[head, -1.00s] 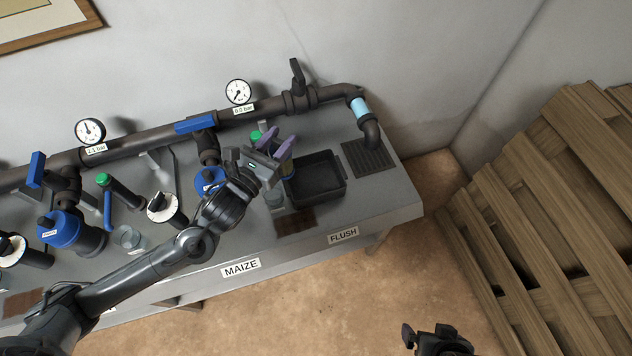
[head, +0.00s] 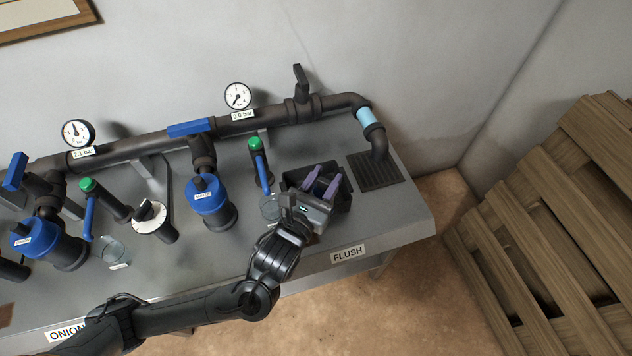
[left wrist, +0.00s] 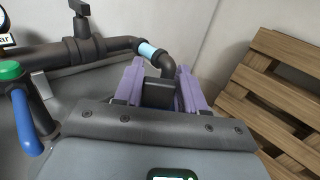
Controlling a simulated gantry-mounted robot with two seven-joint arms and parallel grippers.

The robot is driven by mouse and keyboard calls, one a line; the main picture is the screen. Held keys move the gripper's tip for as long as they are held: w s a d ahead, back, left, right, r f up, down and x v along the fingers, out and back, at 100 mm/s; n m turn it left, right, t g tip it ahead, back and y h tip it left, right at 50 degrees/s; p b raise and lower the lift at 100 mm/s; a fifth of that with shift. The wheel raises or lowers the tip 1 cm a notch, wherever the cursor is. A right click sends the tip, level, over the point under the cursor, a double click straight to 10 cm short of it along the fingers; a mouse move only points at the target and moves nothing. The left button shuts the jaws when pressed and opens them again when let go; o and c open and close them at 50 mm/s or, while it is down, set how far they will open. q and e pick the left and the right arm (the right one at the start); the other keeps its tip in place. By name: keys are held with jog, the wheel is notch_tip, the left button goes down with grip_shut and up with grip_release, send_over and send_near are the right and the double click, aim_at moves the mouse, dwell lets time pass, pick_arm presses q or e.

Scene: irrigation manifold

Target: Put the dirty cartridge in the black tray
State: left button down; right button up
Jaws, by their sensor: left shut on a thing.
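The black tray (head: 346,203) sits on the bench near its right end, partly hidden behind my left gripper. My left gripper (head: 322,181) is over the tray, its purple fingers shut on the dirty cartridge. Little of the cartridge shows between the fingers in the head view. In the left wrist view a dark block, which looks like the cartridge (left wrist: 158,93), sits between the two fingers (left wrist: 158,84). I cannot tell whether the cartridge touches the tray floor. My right gripper is not in view.
A dark drain grate (head: 374,171) lies right of the tray, under the pipe outlet (head: 377,141). A clear beaker (head: 270,207) and a green-topped valve with blue handle (head: 256,160) stand left of the tray. A blue-capped filter housing (head: 208,196) stands farther left.

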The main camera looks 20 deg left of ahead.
pick_arm(q)
jog(key=w+a+f+b, duration=0.3)
jog(key=w+a+f, duration=0.2)
jog(key=w+f, duration=0.3)
jog(key=shift+f+b, duration=0.4)
jog(key=shift+f, duration=0.55)
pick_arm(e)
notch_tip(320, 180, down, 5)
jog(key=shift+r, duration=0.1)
pick_arm(q)
jog(key=shift+f, duration=0.2)
jog(key=c, duration=0.7)
grip_release()
jog(key=shift+o, duration=0.2)
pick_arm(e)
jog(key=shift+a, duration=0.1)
pick_arm(q)
jog(key=shift+r, duration=0.15)
